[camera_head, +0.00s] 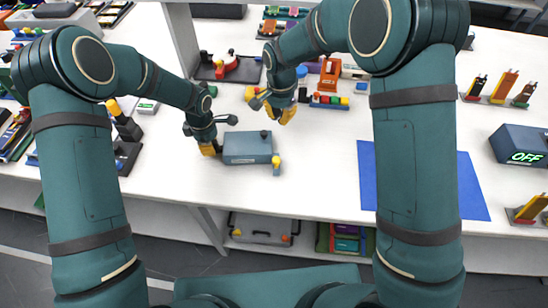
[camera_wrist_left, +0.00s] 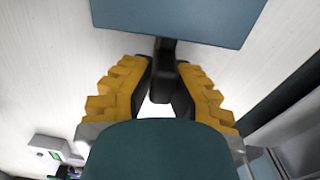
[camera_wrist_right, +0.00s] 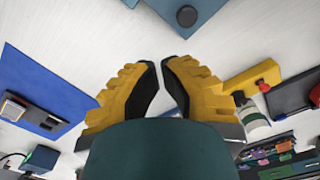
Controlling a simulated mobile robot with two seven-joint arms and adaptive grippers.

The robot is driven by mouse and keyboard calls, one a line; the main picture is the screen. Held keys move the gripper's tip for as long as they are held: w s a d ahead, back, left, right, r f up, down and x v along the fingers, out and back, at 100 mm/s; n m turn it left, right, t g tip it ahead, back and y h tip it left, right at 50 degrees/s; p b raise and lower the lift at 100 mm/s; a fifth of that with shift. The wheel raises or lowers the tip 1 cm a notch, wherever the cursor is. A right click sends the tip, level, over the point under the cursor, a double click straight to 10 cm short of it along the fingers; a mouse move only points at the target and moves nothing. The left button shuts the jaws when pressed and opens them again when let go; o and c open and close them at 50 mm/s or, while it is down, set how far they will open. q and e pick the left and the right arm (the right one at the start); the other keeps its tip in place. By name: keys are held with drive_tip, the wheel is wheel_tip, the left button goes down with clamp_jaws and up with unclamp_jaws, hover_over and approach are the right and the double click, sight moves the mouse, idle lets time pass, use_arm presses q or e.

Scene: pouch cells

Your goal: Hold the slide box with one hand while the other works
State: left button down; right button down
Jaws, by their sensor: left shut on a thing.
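The slide box (camera_head: 247,148), a blue-grey block with a dark knob on its top, lies on the white table. It also shows at the top of the left wrist view (camera_wrist_left: 180,20). My left gripper (camera_head: 210,148) is at its left end, shut on a dark handle (camera_wrist_left: 165,48) that sticks out of the box. My right gripper (camera_head: 287,114) is above the table, behind and right of the box, apart from it. In the right wrist view its fingertips (camera_wrist_right: 160,66) have a narrow gap with nothing between them. The box's corner shows above them (camera_wrist_right: 190,12).
A small yellow-topped piece (camera_head: 276,164) stands at the box's right end. A blue mat (camera_head: 368,175) lies to the right, partly behind my right arm. A dark device reading OFF (camera_head: 522,144) stands far right. Red and orange fixtures (camera_head: 330,72) stand behind. The table front is clear.

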use_arm(q)
drive_tip(key=shift+f, duration=0.1)
idle(0.4)
use_arm(e)
drive_tip(key=n, duration=0.6)
approach(276, 160)
drive_tip(key=s, duration=0.3)
drive_tip(key=shift+s+f, duration=0.2)
drive_tip(key=shift+f, duration=4.2)
